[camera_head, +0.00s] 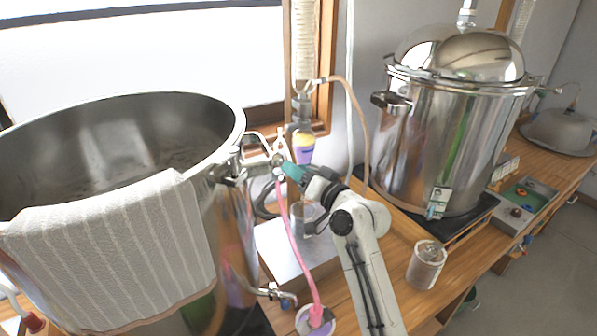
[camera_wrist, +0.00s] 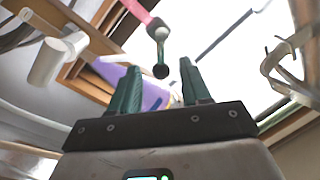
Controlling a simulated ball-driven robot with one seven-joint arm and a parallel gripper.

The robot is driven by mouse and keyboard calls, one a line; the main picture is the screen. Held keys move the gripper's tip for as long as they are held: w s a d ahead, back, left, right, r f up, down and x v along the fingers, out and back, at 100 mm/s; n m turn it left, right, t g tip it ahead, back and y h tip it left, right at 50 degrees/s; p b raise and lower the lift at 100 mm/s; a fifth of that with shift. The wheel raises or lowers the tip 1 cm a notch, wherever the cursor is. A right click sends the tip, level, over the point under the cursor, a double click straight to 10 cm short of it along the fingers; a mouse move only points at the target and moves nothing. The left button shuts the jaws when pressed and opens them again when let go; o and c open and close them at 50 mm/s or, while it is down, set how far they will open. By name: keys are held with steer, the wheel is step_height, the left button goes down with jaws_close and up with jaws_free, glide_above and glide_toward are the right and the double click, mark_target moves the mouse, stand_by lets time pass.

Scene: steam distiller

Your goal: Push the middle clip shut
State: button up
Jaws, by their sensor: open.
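My gripper (camera_head: 285,166) is beside the right rim of the big open pot, near a cluster of small pale and metal fittings (camera_head: 268,160). In the wrist view its two green fingers (camera_wrist: 160,88) are spread apart with nothing held between them. A small grey-green fitting with a black knob (camera_wrist: 161,71) hangs from a pink hose (camera_wrist: 140,10), just beyond and between the fingertips; no touch shows. It may be the middle clip, but I cannot tell for sure, nor whether it is open or shut. The pink hose also runs down in the head view (camera_head: 292,240).
The big steel pot (camera_head: 225,240) with a striped towel (camera_head: 120,255) stands at left. A domed steel boiler (camera_head: 450,140) stands at right. A purple-and-yellow container (camera_head: 304,150) hangs behind my gripper. A glass jar (camera_head: 426,265) stands on the wooden bench near my arm.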

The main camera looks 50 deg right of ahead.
steer(key=s+a+b, duration=0.1)
steer(key=s+b, duration=0.1)
steer(key=s, duration=0.8)
steer(key=shift+s+f+b, duration=0.2)
steer(key=shift+s+b, duration=0.15)
steer(key=shift+b, duration=0.05)
steer(key=shift+a, duration=0.1)
